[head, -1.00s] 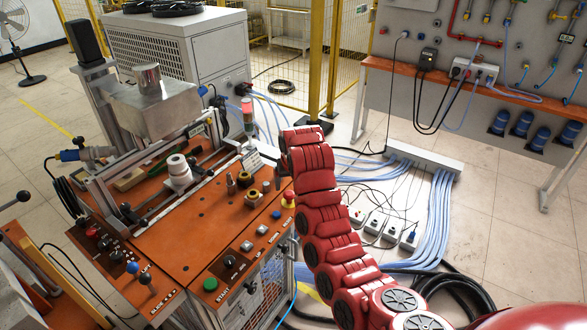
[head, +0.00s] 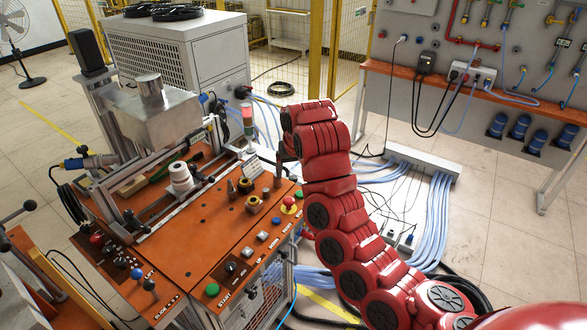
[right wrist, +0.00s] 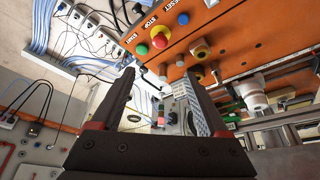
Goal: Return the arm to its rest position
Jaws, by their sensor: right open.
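My right arm (head: 335,205) is red and segmented. It rises from the bottom right of the head view and bends over beside the right edge of the orange machine table (head: 190,255). My right gripper (head: 284,155) shows only as a small dark part at the arm's far end, partly hidden by the arm. In the right wrist view the gripper (right wrist: 156,75) has its two dark fingers spread apart, with nothing between them. My left gripper is not in view.
The table's edge carries a red emergency button (head: 289,202), a green button (head: 212,289) and several knobs close to the arm. A signal tower (head: 248,120) stands near the gripper. A cable duct (head: 425,163) and blue hoses (head: 437,215) lie on the floor to the right.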

